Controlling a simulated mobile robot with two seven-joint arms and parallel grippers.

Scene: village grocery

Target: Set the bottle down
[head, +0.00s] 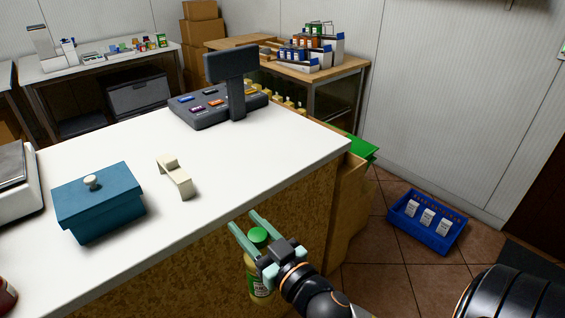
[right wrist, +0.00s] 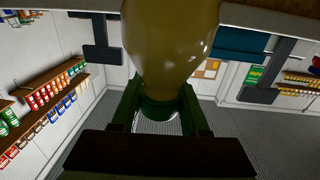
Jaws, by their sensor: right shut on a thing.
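The bottle (head: 259,279) has a green cap, a yellowish body and a label. My right gripper (head: 252,229) is shut on it near the cap and holds it upright in front of the counter, beside its front edge and not over its top. In the right wrist view the bottle (right wrist: 168,40) fills the upper middle, with its green cap between the fingers of my right gripper (right wrist: 158,112). My left gripper is not in view.
The white counter top (head: 240,165) has free room in its middle and front right. On it stand a cash register (head: 212,105), a teal lidded box (head: 98,200), a cream object (head: 175,178) and a scale (head: 18,180). A blue crate (head: 427,222) lies on the floor at right.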

